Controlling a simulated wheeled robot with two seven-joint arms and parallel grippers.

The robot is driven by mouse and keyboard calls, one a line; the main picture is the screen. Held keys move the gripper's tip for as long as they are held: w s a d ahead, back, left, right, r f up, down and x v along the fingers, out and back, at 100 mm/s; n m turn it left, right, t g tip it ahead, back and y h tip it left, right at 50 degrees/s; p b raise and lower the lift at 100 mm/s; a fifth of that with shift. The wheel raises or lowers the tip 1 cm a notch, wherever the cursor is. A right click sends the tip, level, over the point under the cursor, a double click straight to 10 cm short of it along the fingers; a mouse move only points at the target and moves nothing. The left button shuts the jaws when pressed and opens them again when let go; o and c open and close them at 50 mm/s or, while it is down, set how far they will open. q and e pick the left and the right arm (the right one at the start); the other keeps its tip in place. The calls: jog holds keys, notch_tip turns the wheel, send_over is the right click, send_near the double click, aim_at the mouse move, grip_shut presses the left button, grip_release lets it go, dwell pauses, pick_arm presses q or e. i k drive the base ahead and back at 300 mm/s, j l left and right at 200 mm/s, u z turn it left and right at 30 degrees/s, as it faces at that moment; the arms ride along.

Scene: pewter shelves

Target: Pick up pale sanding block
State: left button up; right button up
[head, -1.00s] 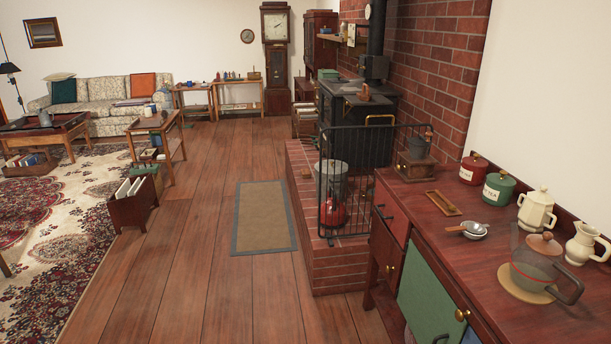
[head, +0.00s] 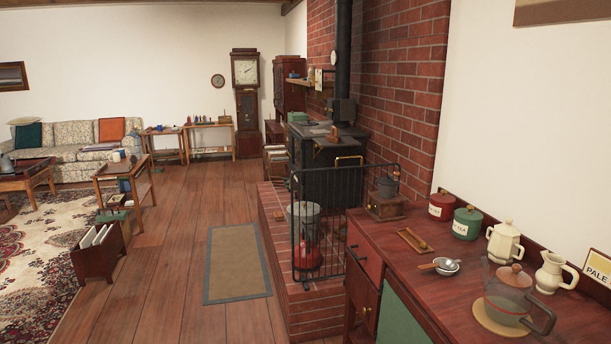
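I cannot make out a pale sanding block in the head view. A cream sign (head: 597,270) with the word "PALE" is cut off by the right edge, above the dark red wooden counter (head: 400,262). Neither of my grippers is in view.
The counter holds a small wooden tray (head: 415,241), a glass pot (head: 507,298), red and green canisters, and cream jugs. A black fire guard (head: 335,215) stands on the brick hearth left of it. Plank floor with a flat rug (head: 237,262) is open at the middle left.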

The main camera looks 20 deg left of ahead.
aim_at(277, 215)
jog(key=i+j+u, duration=1)
jog(key=i+u, duration=0.15)
jog(key=i, duration=0.15)
jog(key=i+u, duration=0.45)
jog(key=i, duration=1.5)
jog(key=i+z, duration=0.25)
jog(key=i, duration=0.45)
jog(key=i+j+z, duration=0.2)
jog(key=i, duration=0.5)
jog(key=i+l+z, duration=0.15)
jog(key=i+z, duration=0.65)
jog(key=z, duration=0.2)
jog(key=i+j+z, duration=0.2)
jog(key=i+z, duration=0.3)
jog(key=k, duration=0.1)
